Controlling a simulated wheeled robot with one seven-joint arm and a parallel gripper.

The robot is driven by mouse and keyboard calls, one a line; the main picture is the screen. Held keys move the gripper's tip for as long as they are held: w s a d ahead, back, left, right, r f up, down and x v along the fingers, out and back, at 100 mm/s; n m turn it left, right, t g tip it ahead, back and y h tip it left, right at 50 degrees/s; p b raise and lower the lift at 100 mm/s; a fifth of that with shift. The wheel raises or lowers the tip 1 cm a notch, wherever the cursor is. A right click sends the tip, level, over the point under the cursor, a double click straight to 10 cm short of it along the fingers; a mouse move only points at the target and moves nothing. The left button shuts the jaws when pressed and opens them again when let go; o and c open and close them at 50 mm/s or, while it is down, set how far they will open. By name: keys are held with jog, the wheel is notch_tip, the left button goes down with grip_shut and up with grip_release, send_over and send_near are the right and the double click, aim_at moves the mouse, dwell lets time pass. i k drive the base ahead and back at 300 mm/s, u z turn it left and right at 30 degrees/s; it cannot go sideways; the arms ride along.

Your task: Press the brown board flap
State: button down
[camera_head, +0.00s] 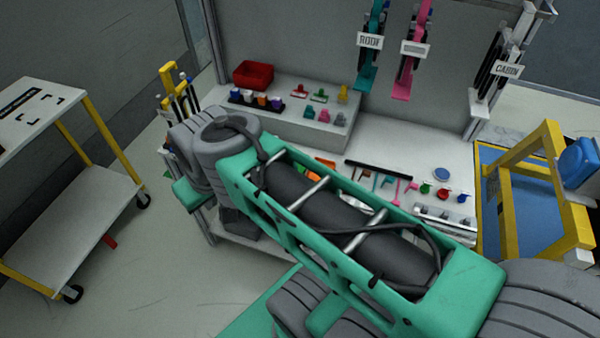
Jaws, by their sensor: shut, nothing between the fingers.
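I cannot make out a brown board flap in this view. My arm crosses the picture from the lower right to the upper left and covers part of the workbench (430,155). My gripper's fingers do not show; the end of my arm hangs over the bench's left end and hides what is behind it. A small orange piece (322,164) shows just behind my arm, partly hidden, and I cannot tell what it is.
A red bin (253,75) and small coloured parts stand on a raised shelf (290,122). Tools hang on the back panel (305,40). A yellow frame (545,190) stands at right on a blue surface.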

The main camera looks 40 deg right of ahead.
aim_at(365, 172)
jog(key=u, duration=0.75)
jog(key=k, duration=1.7)
jog(key=z, duration=1.4)
jog(key=i, duration=0.55)
jog(key=k, duration=0.5)
jog(key=u, duration=0.55)
jog(key=i, duration=0.65)
jog(key=u, duration=0.6)
